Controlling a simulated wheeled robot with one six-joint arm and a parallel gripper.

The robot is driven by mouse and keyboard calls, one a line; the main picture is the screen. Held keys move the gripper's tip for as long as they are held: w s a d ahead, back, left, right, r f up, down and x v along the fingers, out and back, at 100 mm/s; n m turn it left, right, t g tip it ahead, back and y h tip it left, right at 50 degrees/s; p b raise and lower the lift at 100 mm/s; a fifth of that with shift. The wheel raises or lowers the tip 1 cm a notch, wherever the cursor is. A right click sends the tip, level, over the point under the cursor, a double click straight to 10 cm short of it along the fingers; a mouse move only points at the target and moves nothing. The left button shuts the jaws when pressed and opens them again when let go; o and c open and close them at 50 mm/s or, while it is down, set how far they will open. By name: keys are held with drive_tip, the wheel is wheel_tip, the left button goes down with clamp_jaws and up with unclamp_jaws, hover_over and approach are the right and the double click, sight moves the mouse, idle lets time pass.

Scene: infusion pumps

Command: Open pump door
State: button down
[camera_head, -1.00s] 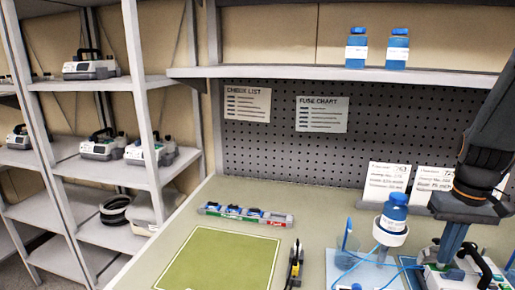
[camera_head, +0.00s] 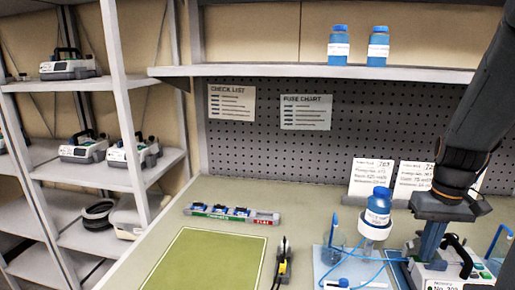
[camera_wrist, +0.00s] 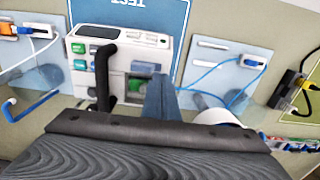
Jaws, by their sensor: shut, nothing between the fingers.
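The pump (camera_head: 440,275) is a white box with a black handle and green parts, at the lower right of the head view and cut off by the bottom edge. In the wrist view the pump (camera_wrist: 120,47) stands by a blue TEST mat (camera_wrist: 130,10), its black handle (camera_wrist: 104,70) arching up towards the camera. My gripper (camera_head: 427,256) points down at the pump's left side, fingers together and empty. In the wrist view my gripper (camera_wrist: 160,82) is beside the pump's right end, near a green part. I cannot tell whether it touches. The door's state is unclear.
A blue-capped bottle (camera_head: 378,205) in a white holder, with blue tubing, stands left of the pump. Two cards (camera_head: 370,180) stand behind.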

drive_tip(key=shift+w+f, duration=0.1)
drive_tip(key=shift+f, duration=0.05)
drive_tip(key=w+d, duration=0.2)
drive_tip(key=w, duration=0.7)
drive_tip(key=shift+w+d+p, duration=0.15)
drive_tip(key=shift+w+p, duration=0.1)
drive_tip(key=shift+p, duration=0.15)
idle(2.0)
drive_tip(key=shift+s, duration=0.15)
idle(0.3)
wheel_tip(320, 180, up, 8)
drive_tip(key=s+p, duration=0.1)
drive_tip(key=p, duration=0.6)
drive_tip(key=shift+s+a, duration=0.2)
drive_tip(key=shift+s, duration=0.1)
idle(0.4)
